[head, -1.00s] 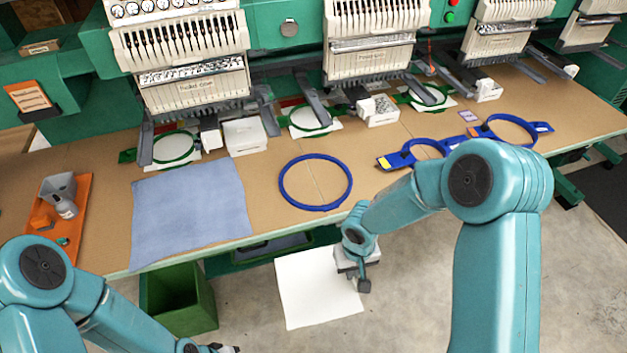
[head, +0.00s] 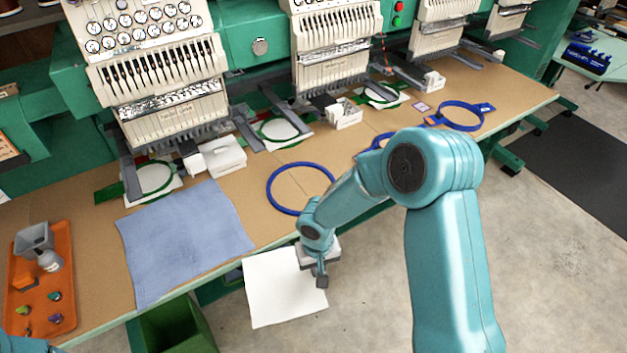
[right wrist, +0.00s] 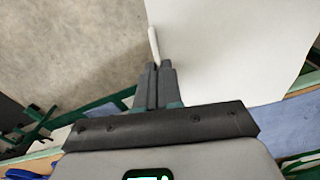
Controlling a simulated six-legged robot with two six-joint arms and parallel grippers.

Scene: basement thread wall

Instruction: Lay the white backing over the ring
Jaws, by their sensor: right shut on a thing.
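The white backing (head: 283,287) is a flat square sheet in front of the table's front edge, over the floor in the head view. My right gripper (head: 321,276) is shut on its right edge. The right wrist view shows the sheet (right wrist: 225,50) running out from the closed fingers (right wrist: 158,72), with a small fold standing up at the grip. The blue ring (head: 271,195) lies on the table just behind the sheet, and my right arm covers part of its right side. The sheet and ring are apart. My left gripper is out of view.
A blue cloth (head: 185,243) lies left of the ring. An orange tray (head: 30,318) with small items is at the left. A green bin (head: 175,325) stands below the table edge. Embroidery machines (head: 165,90) line the back. Another blue hoop (head: 462,117) lies to the right.

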